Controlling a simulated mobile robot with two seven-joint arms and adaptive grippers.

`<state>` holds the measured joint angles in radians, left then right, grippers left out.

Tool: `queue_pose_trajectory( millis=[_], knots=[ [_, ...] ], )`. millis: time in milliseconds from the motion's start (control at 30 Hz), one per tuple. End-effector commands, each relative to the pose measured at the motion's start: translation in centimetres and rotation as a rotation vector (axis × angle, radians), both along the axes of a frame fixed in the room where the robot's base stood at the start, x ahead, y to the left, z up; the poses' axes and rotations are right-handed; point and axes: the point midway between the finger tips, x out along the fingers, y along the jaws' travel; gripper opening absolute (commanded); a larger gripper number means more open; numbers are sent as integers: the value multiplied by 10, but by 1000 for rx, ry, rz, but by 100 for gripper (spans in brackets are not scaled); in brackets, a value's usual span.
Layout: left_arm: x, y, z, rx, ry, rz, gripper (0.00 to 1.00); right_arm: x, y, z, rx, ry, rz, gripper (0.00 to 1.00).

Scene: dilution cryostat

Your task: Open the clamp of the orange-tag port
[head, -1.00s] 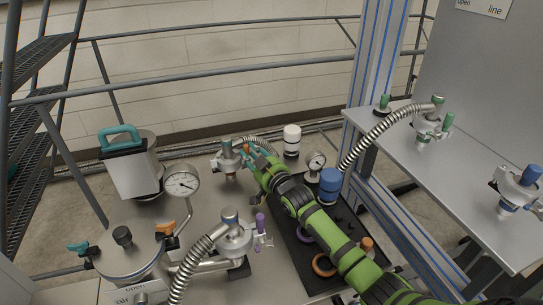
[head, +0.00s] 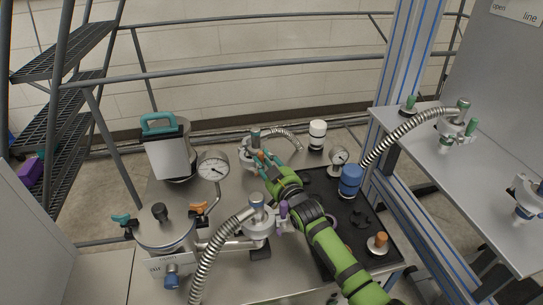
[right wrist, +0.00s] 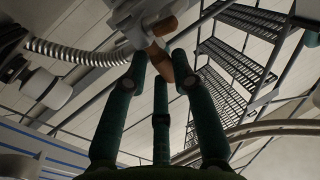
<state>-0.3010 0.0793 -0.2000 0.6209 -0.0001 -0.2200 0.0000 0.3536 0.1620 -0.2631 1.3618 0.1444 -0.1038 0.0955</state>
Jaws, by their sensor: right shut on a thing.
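The orange-tag port (head: 245,158) is a metal clamped fitting with a grey-green top, at the back of the steel table in the head view. An orange wing (head: 261,155) shows at its clamp. My right gripper (head: 268,162), with teal fingers, reaches it from the front right and is shut on this wing. In the right wrist view the orange-brown wing (right wrist: 158,58) sits between the fingertips, below the grey clamp body (right wrist: 150,22). The fingers partly hide the clamp in the head view. My left gripper is not in view.
A purple-wing port (head: 258,222) with a hose stands in front. A pressure gauge (head: 214,168) and a teal-handled box (head: 167,150) are left. A blue cylinder (head: 351,180) and an orange-topped fitting (head: 378,243) stand on the black mat (head: 362,225). A white-capped post (head: 317,135) stands behind.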

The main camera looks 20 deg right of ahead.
Motion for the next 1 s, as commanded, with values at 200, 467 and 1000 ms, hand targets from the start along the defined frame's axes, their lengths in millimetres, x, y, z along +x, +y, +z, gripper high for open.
queue_pose_trajectory(
  millis=[200, 467, 1000],
  knots=[
    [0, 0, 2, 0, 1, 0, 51, 2, 5, 10, 6, -17, 3, 0],
    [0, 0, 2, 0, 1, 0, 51, 2, 4, 10, 6, -20, 3, 0],
    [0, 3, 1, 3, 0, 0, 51, -4, 0, 4, 2, -9, -2, 51]
  ],
)
